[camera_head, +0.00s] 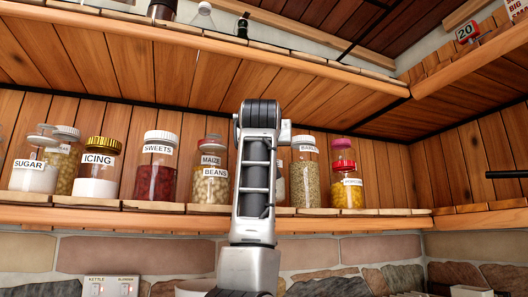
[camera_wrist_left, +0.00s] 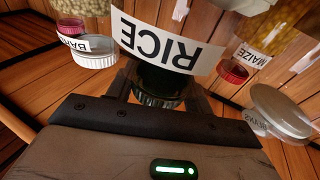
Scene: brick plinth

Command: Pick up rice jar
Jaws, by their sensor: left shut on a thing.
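The rice jar, with a white RICE label (camera_wrist_left: 155,42), shows upside down in the left wrist view, its dark ribbed lid end towards me. My left gripper (camera_wrist_left: 158,92) is shut on the jar at its lid end, one finger on each side. In the head view my left arm rises in front of the shelf and hides the gripper and most of what is behind it. A sliver of a jar shows just right of the arm; I cannot tell if it is the rice jar. My right gripper is not in view.
On the wooden shelf (camera_head: 120,218) stand jars of sugar (camera_head: 35,178), icing (camera_head: 97,180), sweets (camera_head: 156,180), maize and beans (camera_head: 210,187) to the left. A barley jar (camera_head: 305,182) and a red-lidded jar (camera_head: 347,190) stand close on the right. An upper shelf overhangs them.

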